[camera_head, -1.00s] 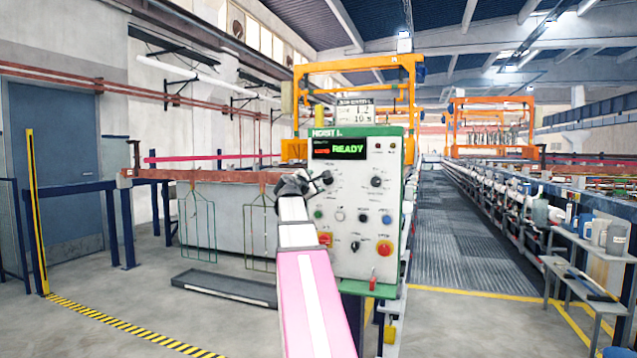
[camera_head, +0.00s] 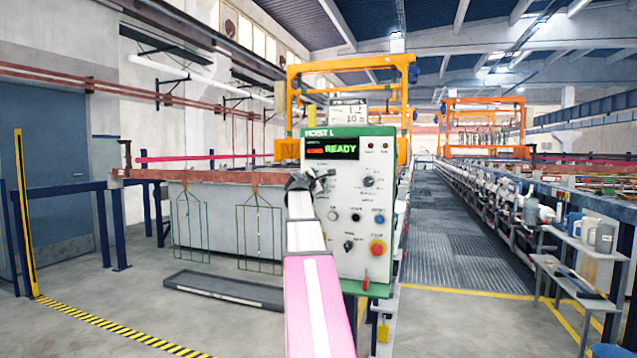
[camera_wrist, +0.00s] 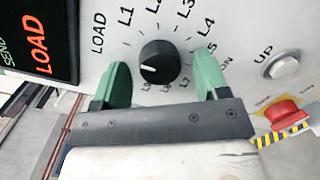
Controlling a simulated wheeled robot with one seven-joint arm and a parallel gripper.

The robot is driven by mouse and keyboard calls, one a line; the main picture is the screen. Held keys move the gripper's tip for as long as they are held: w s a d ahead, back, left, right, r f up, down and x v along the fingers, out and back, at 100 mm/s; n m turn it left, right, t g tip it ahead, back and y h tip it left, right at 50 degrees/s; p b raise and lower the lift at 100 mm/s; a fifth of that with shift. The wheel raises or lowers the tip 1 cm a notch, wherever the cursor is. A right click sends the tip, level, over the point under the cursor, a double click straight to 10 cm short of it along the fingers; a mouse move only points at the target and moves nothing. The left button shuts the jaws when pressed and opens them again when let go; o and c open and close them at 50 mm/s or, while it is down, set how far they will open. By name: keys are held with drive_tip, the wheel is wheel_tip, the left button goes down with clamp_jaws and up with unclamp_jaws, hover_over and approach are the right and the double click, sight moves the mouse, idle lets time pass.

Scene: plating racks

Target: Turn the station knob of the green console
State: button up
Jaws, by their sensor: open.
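The green console (camera_head: 372,215), a pale panel with a green frame, stands in the middle of the head view with a lit READY display (camera_head: 340,149). In the wrist view the black round station knob (camera_wrist: 160,60) sits among the labels LOAD, L1, L2, L3, L4 and others. Its white mark is on its left side. My gripper (camera_wrist: 162,76) is open, with one green finger to the left of the knob and one to the right. Gaps show on both sides; contact is not visible. In the head view my gripper (camera_head: 310,182) covers the knob's area.
A white UP button (camera_wrist: 283,66) and a red button (camera_wrist: 285,112) lie right of the knob. A red-orange stop button (camera_head: 377,247) is lower on the panel. Wire racks (camera_head: 258,235) hang left of the console. A grated walkway (camera_head: 455,230) runs along the right.

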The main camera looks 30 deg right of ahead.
drive_tip(key=c, duration=0.9)
drive_tip(key=shift+m, duration=0.3)
drive_tip(key=shift+s+d+m+t+y, duration=0.1)
drive_tip(key=shift+m+t+y, duration=0.4)
drive_tip(key=shift+m, duration=3.95)
drive_tip(key=shift+s+a+m+t+y, duration=0.1)
drive_tip(key=shift+m+t+y, duration=0.35)
drive_tip(key=shift+m, duration=4.05)
drive_tip(key=shift+d+m+t+y, duration=0.1)
drive_tip(key=shift+m+t+y, duration=0.35)
drive_tip(key=shift+m, duration=4)
